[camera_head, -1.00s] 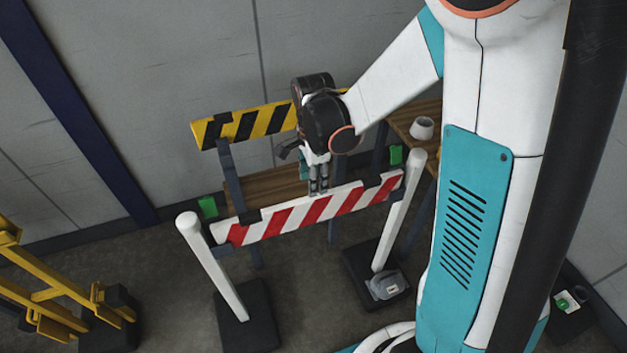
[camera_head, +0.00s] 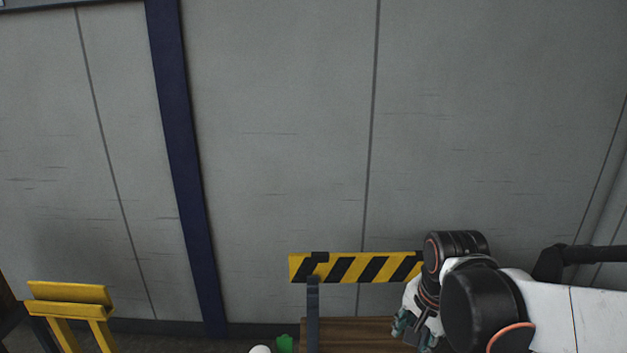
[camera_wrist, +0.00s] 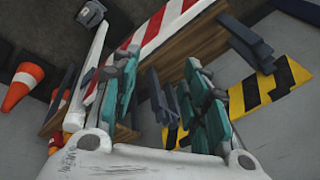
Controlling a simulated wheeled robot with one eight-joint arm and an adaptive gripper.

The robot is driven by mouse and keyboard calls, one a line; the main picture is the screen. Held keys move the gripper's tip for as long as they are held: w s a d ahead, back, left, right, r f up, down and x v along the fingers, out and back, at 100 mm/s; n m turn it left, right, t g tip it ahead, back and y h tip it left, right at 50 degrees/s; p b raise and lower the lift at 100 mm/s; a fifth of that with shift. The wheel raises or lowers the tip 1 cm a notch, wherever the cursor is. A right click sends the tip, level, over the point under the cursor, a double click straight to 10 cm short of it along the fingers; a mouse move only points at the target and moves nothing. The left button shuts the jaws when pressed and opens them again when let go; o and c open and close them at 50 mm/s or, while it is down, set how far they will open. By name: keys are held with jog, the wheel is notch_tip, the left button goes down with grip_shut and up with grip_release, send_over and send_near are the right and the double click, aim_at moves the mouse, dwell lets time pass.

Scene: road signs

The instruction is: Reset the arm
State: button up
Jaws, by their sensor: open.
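My gripper (camera_head: 412,330) is at the lower right of the head view, at the end of my white and black arm. It appears in front of the right part of the yellow-and-black striped board (camera_head: 350,267). In the wrist view my gripper (camera_wrist: 160,95) shows two teal-padded fingers spread apart, with nothing held between them. A red-and-white striped board (camera_wrist: 160,30) lies beyond the fingers, apart from them. The striped yellow-and-black board also shows at the right of the wrist view (camera_wrist: 270,85).
A wooden plank (camera_head: 360,335) sits below the striped board. A yellow stand (camera_head: 70,300) is at the lower left. An orange traffic cone (camera_wrist: 22,85) and a grey object (camera_wrist: 90,13) show in the wrist view. The grey wall (camera_head: 280,130) above is clear.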

jog(key=s+r+n+t, duration=0.4)
jog(key=s+r+n, duration=0.2)
jog(key=s+n, duration=0.4)
jog(key=shift+r+n, duration=0.15)
jog(key=shift+n, duration=0.15)
